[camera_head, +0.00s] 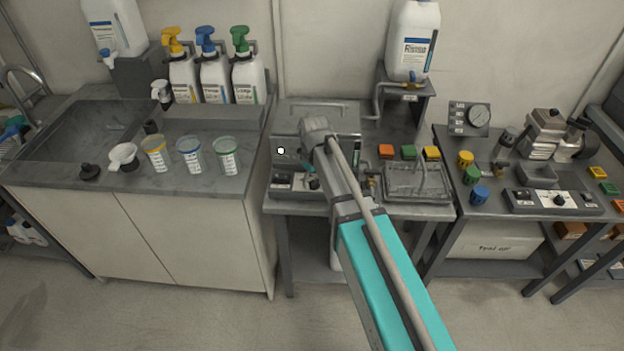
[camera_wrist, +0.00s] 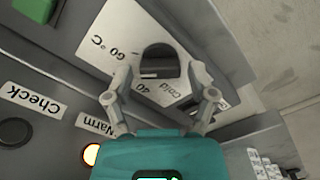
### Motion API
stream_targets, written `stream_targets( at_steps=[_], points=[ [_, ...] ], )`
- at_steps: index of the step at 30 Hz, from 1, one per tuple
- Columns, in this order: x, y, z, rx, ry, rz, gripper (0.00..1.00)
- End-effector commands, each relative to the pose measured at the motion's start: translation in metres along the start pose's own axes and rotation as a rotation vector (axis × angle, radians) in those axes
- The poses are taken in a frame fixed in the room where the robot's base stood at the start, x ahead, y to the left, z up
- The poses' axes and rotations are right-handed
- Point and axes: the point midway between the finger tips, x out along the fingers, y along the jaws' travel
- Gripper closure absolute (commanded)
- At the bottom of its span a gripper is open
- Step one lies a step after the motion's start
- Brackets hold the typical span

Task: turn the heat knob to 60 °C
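The heat knob (camera_wrist: 160,64) shows in the wrist view as a dark round knob with a grip bar, on a pale plate (camera_wrist: 118,28) printed "60 °C", "40" and "cold". The print appears upside down and slanted. Where the knob points I cannot tell clearly. My gripper (camera_wrist: 162,72) is open, with one finger on each side of the knob and visible gaps between fingers and knob. In the head view, the control panel (camera_head: 284,182) sits on the front of a grey metal unit (camera_head: 286,150). My arm partly hides that unit, and my gripper's tips are too small to make out.
In the wrist view, an orange lamp (camera_wrist: 91,154) is lit by the "Warm" label, and a dark button (camera_wrist: 15,132) sits by "Check". In the head view, a metal basket (camera_head: 420,182) and coloured blocks (camera_head: 408,152) are right of my arm; cups (camera_head: 191,155) stand left on the counter.

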Motion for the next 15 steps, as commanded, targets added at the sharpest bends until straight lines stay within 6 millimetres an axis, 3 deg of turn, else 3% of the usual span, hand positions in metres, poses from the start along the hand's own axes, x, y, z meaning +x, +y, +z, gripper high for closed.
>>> stream_targets(
  at_steps=[1,9,15],
  points=[
    [0.0,-0.0001,0.0,0.0,0.0,0.0,0.48],
    [0.0,-0.0001,0.0,0.0,0.0,0.0,0.96],
    [0.0001,0.0,0.0,0.024,0.0,0.0,0.96]
  ],
)
